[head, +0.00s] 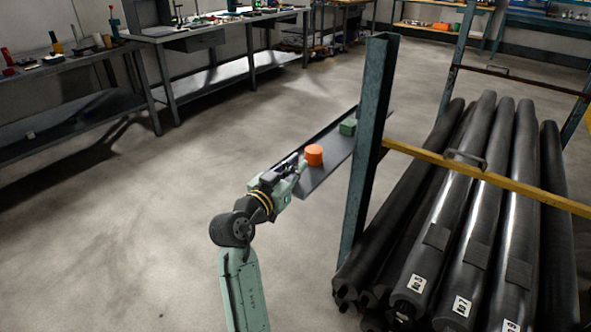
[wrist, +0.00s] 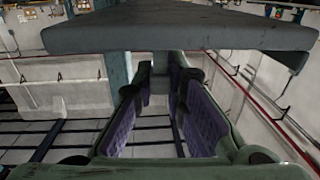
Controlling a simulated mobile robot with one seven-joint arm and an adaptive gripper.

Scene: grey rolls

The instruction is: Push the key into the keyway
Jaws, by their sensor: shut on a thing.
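My gripper (head: 298,171) is at the near left end of a narrow grey shelf, close to an orange cylinder. In the wrist view its two purple-padded fingers (wrist: 160,88) reach forward with a gap between them. A narrow grey piece (wrist: 159,80) shows between the fingertips; I take it as the key, held, though its shape is hard to make out. The orange cylinder (head: 314,155) and a green block (head: 348,127) stand on the shelf (head: 325,166). I cannot make out a keyway in either view.
A grey slab (wrist: 180,30) spans the top of the wrist view, above the fingers. A blue-green rack post (head: 367,150) stands right of the shelf. A yellow bar (head: 480,175) crosses before several dark rolls (head: 450,230). Open floor (head: 150,220) lies left; workbenches (head: 200,32) stand behind.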

